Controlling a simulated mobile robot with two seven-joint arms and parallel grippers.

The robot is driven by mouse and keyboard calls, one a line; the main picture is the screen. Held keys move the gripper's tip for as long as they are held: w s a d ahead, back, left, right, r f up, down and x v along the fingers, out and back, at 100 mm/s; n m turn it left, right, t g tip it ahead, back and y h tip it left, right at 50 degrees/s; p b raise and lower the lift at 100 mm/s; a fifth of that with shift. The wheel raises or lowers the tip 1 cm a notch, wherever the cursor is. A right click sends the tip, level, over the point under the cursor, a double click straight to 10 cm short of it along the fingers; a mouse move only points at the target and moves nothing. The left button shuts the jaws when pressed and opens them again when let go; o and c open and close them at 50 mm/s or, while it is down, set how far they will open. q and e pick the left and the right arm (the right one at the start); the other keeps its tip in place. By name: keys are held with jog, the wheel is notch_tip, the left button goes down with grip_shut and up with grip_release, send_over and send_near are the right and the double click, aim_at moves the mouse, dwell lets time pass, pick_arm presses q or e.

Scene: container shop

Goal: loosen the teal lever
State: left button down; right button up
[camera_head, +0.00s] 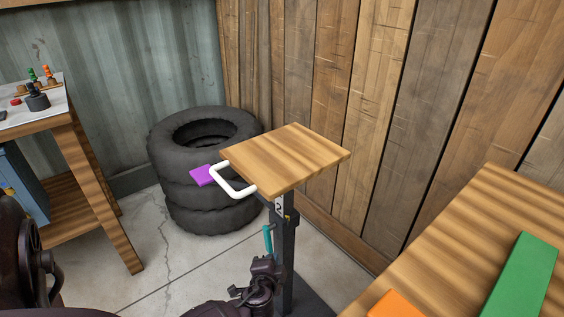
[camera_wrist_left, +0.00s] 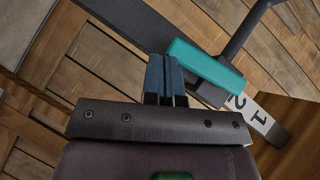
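The teal lever (camera_head: 268,240) hangs on the dark post of a small stand, below its wooden top. In the left wrist view the teal lever (camera_wrist_left: 207,66) runs slantwise just beyond my fingertips, beside a plate with the numbers 1 and 2. My left gripper (camera_head: 263,264) is just below the lever in the head view. In the left wrist view the blue fingers of my left gripper (camera_wrist_left: 164,62) are close together with nothing seen between them. Their tips are close to the lever's near end; I cannot tell whether they touch. My right gripper is not in view.
A workbench (camera_head: 70,118) is at left. A wooden table (camera_head: 451,262) with green and orange pieces is at right.

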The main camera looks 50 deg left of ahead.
pick_arm(q)
jog(key=shift+a+f, duration=0.4)
jog(key=shift+a, duration=0.25)
jog(key=shift+a+b, duration=0.1)
jog(key=shift+b, duration=0.2)
